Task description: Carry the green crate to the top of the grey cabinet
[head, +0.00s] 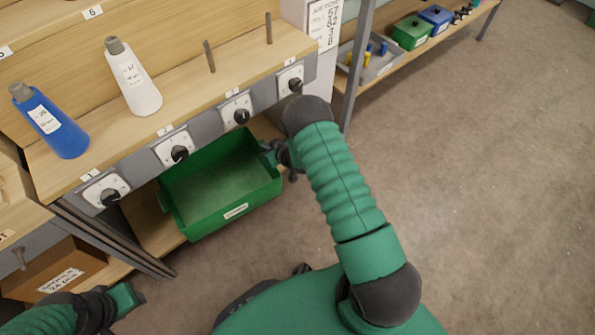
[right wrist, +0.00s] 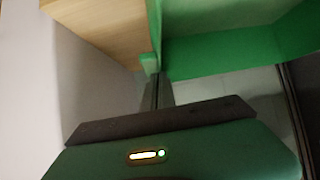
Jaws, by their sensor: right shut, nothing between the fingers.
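The green crate (head: 205,222) is an open, empty-looking bin with a white label on its front. It sits on the low shelf under the bench, partly sticking out. My right gripper (head: 270,153) is shut and empty at the crate's right end, close to its rim; I cannot tell whether it touches. In the right wrist view the shut fingers (right wrist: 158,92) are beside the crate's green wall (right wrist: 215,58) and a small green tab. My left gripper (head: 137,297) is low at the left, apart from the crate; its jaw opening is unclear. I cannot make out a grey cabinet.
Blue (head: 52,122) and white (head: 133,78) cones stand on the wooden bench above, with several black knobs along its front. A cardboard box (head: 62,270) is at lower left. Another shelf holds a small green bin (head: 411,33) and blue bin (head: 436,17). The floor at right is clear.

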